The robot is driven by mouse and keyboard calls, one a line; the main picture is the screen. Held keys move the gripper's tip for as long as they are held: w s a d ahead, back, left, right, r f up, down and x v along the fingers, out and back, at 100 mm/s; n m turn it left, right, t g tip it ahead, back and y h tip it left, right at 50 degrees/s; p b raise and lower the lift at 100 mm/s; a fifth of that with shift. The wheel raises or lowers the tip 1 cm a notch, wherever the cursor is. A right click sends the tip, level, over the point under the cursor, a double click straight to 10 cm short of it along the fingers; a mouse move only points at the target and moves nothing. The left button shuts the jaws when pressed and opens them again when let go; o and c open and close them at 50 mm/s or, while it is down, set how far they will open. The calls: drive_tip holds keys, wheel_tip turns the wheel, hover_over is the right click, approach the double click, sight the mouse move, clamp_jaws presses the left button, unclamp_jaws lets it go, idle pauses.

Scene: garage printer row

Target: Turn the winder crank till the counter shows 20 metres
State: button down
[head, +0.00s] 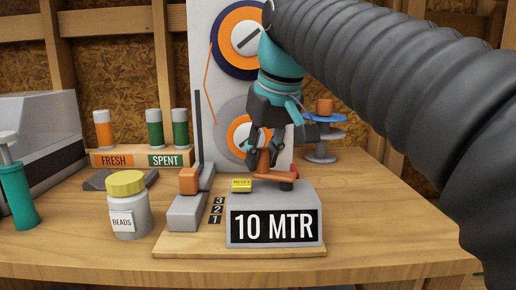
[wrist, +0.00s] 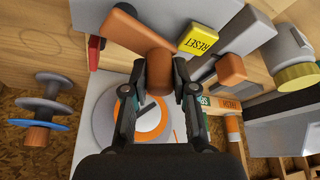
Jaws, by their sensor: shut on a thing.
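The winder (head: 300,200) is a grey box on a wooden base, and its front counter (head: 274,227) reads 10 MTR. Its crank has an orange arm (head: 274,176) on top with an upright orange-brown knob (head: 263,160). My gripper (head: 262,150) comes down from above and is shut on the knob. In the wrist view, my gripper (wrist: 160,85) has one finger on each side of the knob (wrist: 160,68), and the crank arm (wrist: 123,36) runs up and left from it. A yellow RESET button (head: 241,185) sits on the box beside the crank; it also shows in the wrist view (wrist: 198,39).
A lever with an orange block (head: 189,181) stands just left of the winder, by marks 3, 2, 1. A blue-topped stand (head: 322,140) is behind right. The right tabletop is clear.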

drive_tip(key=m, duration=0.1)
drive_tip(key=w+m+h+p, duration=0.1)
drive_tip(key=shift+d+m, duration=0.25)
drive_tip(key=shift+m, duration=0.15)
drive_tip(key=m, duration=0.1)
drive_tip(key=w+d+m+h, duration=0.1)
drive_tip(key=m, duration=0.1)
drive_tip(key=shift+m, duration=0.3)
drive_tip(key=shift+w+d+m+g+h, duration=0.15)
drive_tip(key=shift+d+m+h, duration=0.35)
drive_tip(key=shift+m, duration=0.7)
drive_tip(key=shift+w+d+m+g+h, duration=0.15)
drive_tip(key=shift+d+m+h, duration=0.3)
drive_tip(key=shift+m, duration=0.75)
drive_tip(key=shift+w+d+m+g+h, duration=0.15)
drive_tip(key=shift+d+m+h, duration=0.3)
drive_tip(key=shift+m, duration=0.75)
drive_tip(key=c, duration=0.9)
unclamp_jaws()
drive_tip(key=shift+v, duration=3.7)
